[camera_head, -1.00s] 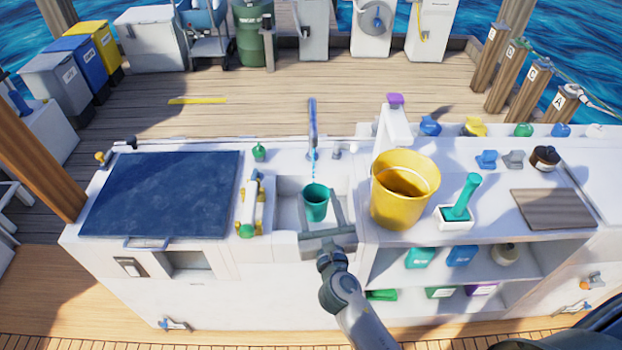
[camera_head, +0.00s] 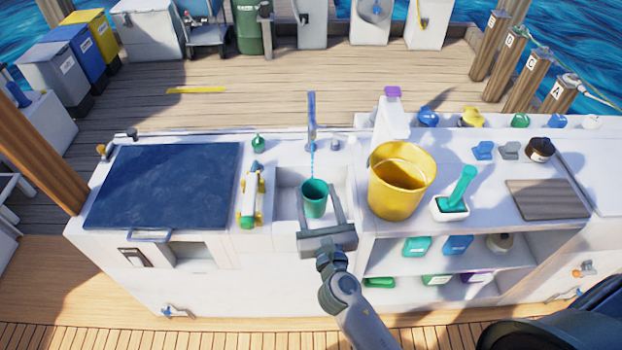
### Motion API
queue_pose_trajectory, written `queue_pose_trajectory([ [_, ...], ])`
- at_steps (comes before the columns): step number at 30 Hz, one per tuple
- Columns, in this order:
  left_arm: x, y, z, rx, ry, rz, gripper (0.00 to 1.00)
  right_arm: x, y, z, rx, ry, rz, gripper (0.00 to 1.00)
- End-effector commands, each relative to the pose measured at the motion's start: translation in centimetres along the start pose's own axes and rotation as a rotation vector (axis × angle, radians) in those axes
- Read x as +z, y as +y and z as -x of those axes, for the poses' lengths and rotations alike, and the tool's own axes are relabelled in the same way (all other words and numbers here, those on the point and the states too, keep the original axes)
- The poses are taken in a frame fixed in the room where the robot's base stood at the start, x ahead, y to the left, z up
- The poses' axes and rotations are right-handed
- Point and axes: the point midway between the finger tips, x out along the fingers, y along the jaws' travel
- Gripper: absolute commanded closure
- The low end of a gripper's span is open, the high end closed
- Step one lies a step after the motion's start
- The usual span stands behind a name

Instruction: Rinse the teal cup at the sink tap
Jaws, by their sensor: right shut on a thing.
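The teal cup (camera_head: 314,199) is upright in the sink (camera_head: 288,206), between the fingers of my right gripper (camera_head: 319,200). My right gripper is shut on the cup, and its arm comes in from the front of the counter. The tap (camera_head: 311,120) stands behind the sink, and a thin blue stream of water (camera_head: 313,167) runs from it down to the cup's mouth. The inside of the cup is too small to make out. My left gripper is not in view.
A yellow bucket (camera_head: 400,185) stands close to the right of the sink, with a teal-handled brush (camera_head: 460,190) in a white holder beyond it. A green and yellow item (camera_head: 250,200) lies left of the sink. A dark hatch cover (camera_head: 165,187) fills the counter's left part.

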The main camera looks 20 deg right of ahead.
Motion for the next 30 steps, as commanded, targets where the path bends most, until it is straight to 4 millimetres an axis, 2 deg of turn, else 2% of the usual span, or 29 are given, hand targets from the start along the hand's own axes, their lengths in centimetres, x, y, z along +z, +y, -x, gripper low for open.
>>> queue_pose_trajectory([
  [2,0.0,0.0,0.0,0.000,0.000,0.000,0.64,0.0,0.0,0.0,0.000,0.000,0.000,0.68],
  [6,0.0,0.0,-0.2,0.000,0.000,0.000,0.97,0.1,-0.2,0.1,0.000,-0.003,0.001,0.68],
  [7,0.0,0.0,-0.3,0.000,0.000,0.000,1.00,0.2,-0.3,0.2,0.000,-0.005,0.002,0.68],
  [11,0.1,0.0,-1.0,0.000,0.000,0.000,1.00,0.9,-1.2,1.0,0.002,-0.016,0.004,0.68],
  [18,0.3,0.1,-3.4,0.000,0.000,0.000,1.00,3.6,-3.5,4.4,0.033,-0.032,0.005,0.68],
  [24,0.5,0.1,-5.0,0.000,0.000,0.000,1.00,5.8,-4.2,7.8,0.092,-0.017,0.000,0.68],
  [30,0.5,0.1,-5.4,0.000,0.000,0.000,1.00,6.8,-4.3,9.4,0.126,-0.002,0.001,0.68],
])
